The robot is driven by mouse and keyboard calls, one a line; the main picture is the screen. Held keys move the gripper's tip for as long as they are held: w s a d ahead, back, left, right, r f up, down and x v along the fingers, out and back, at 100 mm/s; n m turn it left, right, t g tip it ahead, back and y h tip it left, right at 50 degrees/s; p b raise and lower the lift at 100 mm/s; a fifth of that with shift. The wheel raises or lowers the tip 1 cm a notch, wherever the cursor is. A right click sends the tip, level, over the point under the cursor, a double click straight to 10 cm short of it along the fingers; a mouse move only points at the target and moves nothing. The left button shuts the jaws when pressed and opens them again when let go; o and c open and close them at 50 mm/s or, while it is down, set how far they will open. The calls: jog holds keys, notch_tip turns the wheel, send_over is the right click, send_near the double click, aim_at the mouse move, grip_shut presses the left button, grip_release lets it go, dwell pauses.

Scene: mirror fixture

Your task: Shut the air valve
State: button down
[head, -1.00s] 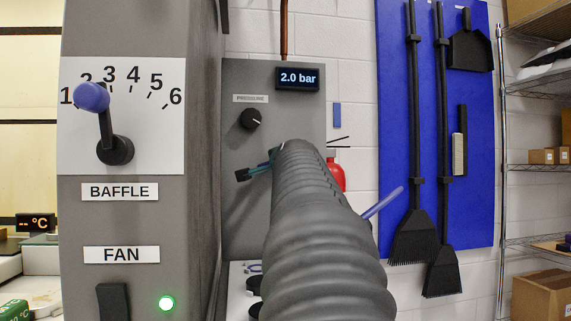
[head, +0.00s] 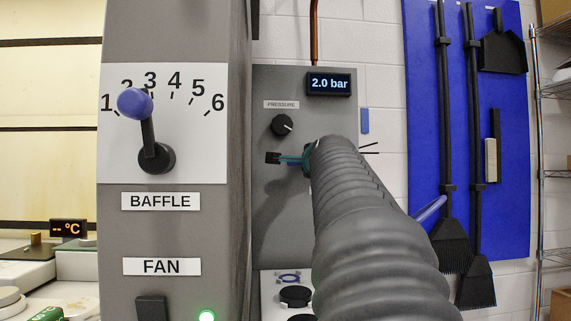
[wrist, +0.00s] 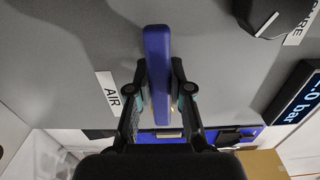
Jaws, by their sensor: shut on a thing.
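The air valve's blue lever handle (wrist: 157,50) stands out in the wrist view, beside a white label reading AIR (wrist: 108,92). My gripper (wrist: 160,82) is shut on this handle, with one black finger on each side of it. In the head view my gripper (head: 285,159) is in front of the grey panel, below the pressure knob, and mostly hidden behind my ribbed arm. The arm hides most of the valve there. The display (head: 329,83) on the panel reads 2.0 bar.
The pressure knob (head: 283,125) is just above my gripper. A grey cabinet with a baffle lever (head: 146,128) and a fan switch (head: 151,308) stands close on the left. A blue board (head: 425,100) with brooms hangs at the right.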

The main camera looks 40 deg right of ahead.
jog(key=c, duration=1)
grip_release()
jog(key=shift+w+a, duration=0.1)
jog(key=shift+c, duration=0.2)
jog(key=v, duration=1.2)
